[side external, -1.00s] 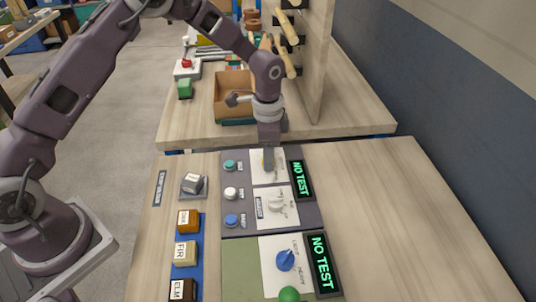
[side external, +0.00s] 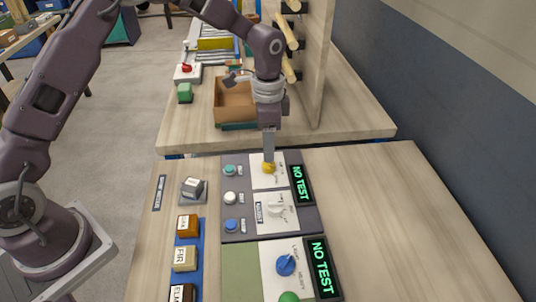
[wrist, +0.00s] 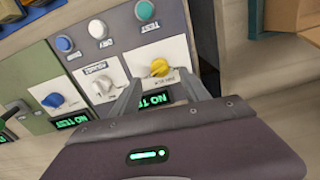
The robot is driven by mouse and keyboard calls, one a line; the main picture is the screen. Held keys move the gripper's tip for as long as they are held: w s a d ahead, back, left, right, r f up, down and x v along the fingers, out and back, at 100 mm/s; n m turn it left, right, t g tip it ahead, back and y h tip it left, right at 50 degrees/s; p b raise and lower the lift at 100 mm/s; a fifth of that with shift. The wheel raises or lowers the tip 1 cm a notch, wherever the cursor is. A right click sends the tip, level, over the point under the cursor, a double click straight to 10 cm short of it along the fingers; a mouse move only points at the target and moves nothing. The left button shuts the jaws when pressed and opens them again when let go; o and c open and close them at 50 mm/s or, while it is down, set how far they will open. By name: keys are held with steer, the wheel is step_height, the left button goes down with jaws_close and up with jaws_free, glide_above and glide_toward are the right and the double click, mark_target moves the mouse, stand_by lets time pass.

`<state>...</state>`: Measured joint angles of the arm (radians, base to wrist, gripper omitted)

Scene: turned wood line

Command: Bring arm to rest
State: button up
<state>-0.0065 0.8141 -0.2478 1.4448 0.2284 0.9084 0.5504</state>
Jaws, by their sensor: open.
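My gripper (side external: 268,152) hangs pointing down over the top of the grey control panel (side external: 240,238). In the wrist view its two fingers (wrist: 160,78) are apart with nothing held between them. The yellow knob (side external: 268,168) on a white plate lies just past the fingertips; it also shows in the wrist view (wrist: 160,68). The side external view suggests a small gap between fingertips and knob, but exact clearance is hard to tell.
Teal, white and blue buttons (side external: 230,198) line the panel beside a white knob (side external: 277,207). A blue knob (side external: 285,265) and green knob (side external: 289,297) sit below. Displays read NO TEST (side external: 298,185). Labelled wood blocks (side external: 185,258) stand left; an open box (side external: 235,103) stands behind. The right worktop is clear.

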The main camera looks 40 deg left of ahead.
steer(key=shift+r, duration=0.6)
steer(key=shift+s+r, duration=0.1)
steer(key=shift+r, duration=0.15)
steer(key=s+a+r+n+t, duration=0.2)
steer(key=s+r, duration=0.5)
steer(key=r, duration=0.1)
steer(key=s+a+r+n+t, duration=0.1)
steer(key=s+a+r+n, duration=0.15)
steer(key=s+r, duration=0.55)
steer(key=s+n+t, duration=0.1)
steer(key=s+n, duration=0.1)
steer(key=s, duration=0.5)
steer(key=s+a+r+n+t, duration=0.1)
steer(key=s+n, duration=0.2)
steer(key=s, duration=0.5)
steer(key=shift+a+r+t, duration=0.25)
steer(key=shift+t, duration=0.05)
